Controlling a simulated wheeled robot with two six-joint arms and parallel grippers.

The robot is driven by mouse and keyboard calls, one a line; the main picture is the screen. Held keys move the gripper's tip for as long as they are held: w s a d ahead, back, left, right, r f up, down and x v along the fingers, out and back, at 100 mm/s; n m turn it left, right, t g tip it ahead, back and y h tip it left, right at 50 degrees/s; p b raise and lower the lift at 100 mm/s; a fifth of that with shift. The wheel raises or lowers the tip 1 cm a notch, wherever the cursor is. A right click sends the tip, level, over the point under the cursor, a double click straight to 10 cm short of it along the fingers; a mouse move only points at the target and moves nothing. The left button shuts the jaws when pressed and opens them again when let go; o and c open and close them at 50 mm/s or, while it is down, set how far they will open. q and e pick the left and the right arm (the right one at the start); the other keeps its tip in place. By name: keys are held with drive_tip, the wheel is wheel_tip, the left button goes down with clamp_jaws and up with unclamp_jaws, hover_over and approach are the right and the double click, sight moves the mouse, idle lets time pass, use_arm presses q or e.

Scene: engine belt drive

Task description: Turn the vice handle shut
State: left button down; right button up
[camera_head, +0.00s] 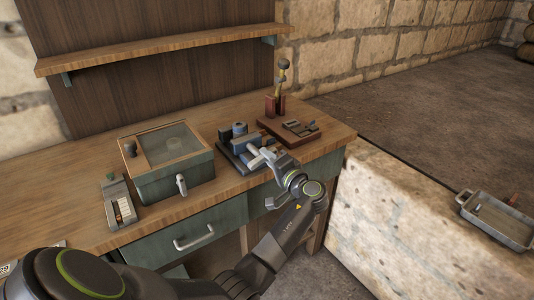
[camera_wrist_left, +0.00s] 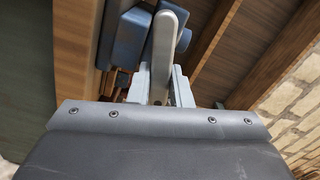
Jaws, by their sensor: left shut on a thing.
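A blue-grey vice (camera_head: 238,141) stands on the bench near its front edge, right of the green box. My left gripper (camera_head: 268,160) reaches it from the front right and is shut on the vice handle. In the left wrist view, the handle (camera_wrist_left: 164,42) is a pale grey rounded bar between the fingers (camera_wrist_left: 161,88). The blue vice body (camera_wrist_left: 127,40) shows just left of it. The gripper hides part of the vice's front in the head view. My right gripper is not in view.
A green box with a glass lid (camera_head: 172,186) and a small device (camera_head: 122,206) stand left on the wooden bench. A red-brown board (camera_head: 308,137) with small parts lies right of the vice. A shelf (camera_head: 160,52) hangs above. A metal tray (camera_head: 495,222) sits far right.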

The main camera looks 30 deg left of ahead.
use_arm(q)
drive_tip(key=shift+d+f+m+p, duration=0.1)
drive_tip(key=shift+f+m+p, duration=0.2)
drive_tip(key=shift+m, duration=0.5)
drive_tip(key=shift+d+f+m+p, duration=0.1)
drive_tip(key=shift+m+p, duration=0.3)
drive_tip(key=shift+m, duration=0.4)
drive_tip(key=shift+f, duration=0.1)
drive_tip(key=c, duration=1.8)
unclamp_jaws()
drive_tip(key=o, duration=0.5)
drive_tip(key=shift+d, duration=0.25)
drive_tip(key=shift+w+r, duration=0.1)
drive_tip(key=shift+r, duration=0.1)
drive_tip(key=shift+a, duration=0.2)
